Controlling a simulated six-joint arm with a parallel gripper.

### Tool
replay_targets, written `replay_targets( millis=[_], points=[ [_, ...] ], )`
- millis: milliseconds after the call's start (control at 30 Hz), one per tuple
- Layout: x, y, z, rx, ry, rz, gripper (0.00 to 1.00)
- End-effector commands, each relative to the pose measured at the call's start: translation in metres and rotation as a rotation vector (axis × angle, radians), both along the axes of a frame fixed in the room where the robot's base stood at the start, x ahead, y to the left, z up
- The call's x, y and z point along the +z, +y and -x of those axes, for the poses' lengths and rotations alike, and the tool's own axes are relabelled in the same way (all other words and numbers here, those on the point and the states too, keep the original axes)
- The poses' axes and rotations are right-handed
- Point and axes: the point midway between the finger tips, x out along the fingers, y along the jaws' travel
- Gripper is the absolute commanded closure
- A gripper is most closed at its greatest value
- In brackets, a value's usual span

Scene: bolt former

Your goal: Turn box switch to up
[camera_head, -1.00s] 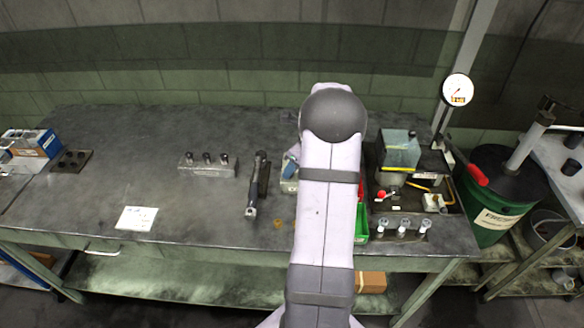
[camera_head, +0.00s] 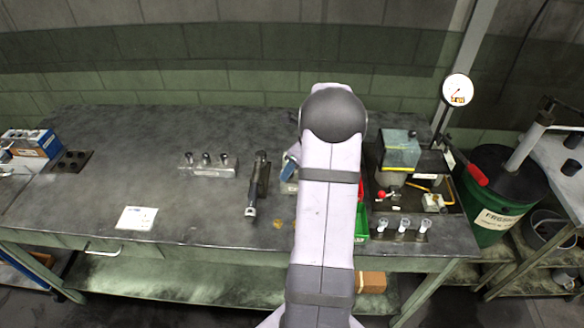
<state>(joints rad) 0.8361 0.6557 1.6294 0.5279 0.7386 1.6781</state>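No part is clearly recognisable as the box switch. A small pale box (camera_head: 433,202) sits on the dark machine base (camera_head: 452,186) at the right of the bench; it is too small to tell whether it carries a switch or how that is set. A red knob (camera_head: 381,195) stands to the left of that box. My arm rises through the middle of the view, left of the machine. My gripper is not visible; the arm may hide it, so its opening and contact cannot be seen.
A machine with a clear-sided box (camera_head: 400,150), a gauge (camera_head: 457,90) and a red-handled lever (camera_head: 476,175) stands at right. Metal cups (camera_head: 404,225) stand in front. A green bin (camera_head: 362,222) lies partly behind my arm. The bench's left-centre (camera_head: 120,170) is mostly clear.

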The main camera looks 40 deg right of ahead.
Motion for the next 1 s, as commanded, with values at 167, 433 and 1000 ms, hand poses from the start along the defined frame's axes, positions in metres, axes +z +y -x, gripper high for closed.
replay_targets(
  millis=[167,433,1000],
  points=[
    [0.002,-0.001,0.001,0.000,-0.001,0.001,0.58],
    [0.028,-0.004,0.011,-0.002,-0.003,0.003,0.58],
    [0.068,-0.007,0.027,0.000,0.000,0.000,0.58]
  ],
)
